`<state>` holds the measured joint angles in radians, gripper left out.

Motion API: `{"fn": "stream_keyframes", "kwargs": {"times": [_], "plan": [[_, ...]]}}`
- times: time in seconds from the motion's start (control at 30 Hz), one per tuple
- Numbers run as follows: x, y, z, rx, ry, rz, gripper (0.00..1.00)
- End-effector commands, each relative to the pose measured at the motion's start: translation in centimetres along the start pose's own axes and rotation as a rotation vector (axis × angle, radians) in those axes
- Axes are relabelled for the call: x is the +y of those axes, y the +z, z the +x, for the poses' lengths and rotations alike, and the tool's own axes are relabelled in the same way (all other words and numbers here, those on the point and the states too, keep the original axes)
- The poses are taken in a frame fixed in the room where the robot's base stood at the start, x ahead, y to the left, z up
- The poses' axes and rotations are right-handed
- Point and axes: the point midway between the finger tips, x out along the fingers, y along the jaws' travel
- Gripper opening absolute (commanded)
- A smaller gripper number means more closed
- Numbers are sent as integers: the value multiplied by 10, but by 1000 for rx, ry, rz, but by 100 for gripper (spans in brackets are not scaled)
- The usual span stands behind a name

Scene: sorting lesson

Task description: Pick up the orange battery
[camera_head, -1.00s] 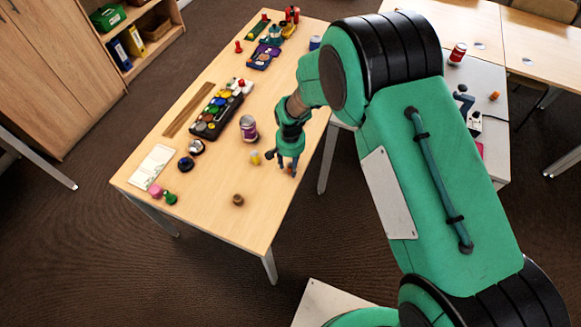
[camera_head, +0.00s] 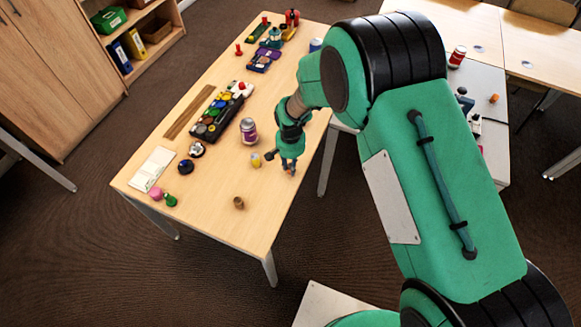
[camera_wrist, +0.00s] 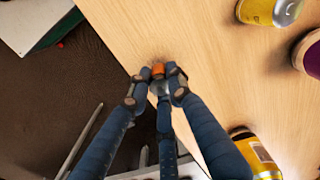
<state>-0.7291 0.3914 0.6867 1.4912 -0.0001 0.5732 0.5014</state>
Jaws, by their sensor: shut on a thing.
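The orange battery (camera_wrist: 158,71) shows as a small orange end between my fingertips in the wrist view. My gripper (camera_wrist: 157,82) is shut on it, with the dark blue fingers drawn in around it. Most of the battery is hidden by the fingers. In the head view my gripper (camera_head: 290,168) is low over the right edge of the wooden table (camera_head: 215,225). The battery is too small and covered to make out there.
A small yellow can (camera_head: 255,160) and a purple can (camera_head: 248,131) stand left of my gripper. A brown cork-like piece (camera_head: 238,202) lies nearer. A black tray of coloured pieces (camera_head: 213,122) is further left. The table's near end is mostly clear.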

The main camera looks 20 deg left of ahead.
Motion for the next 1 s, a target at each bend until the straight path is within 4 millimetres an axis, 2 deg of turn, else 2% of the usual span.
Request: {"fn": "stream_keyframes", "kwargs": {"times": [0.2,0.7,1.0], "plan": [[-1,-1,-30,3,-2,0,0],[45,88,-37,-1,0,0,0],[66,129,-40,-1,0,0,0]]}}
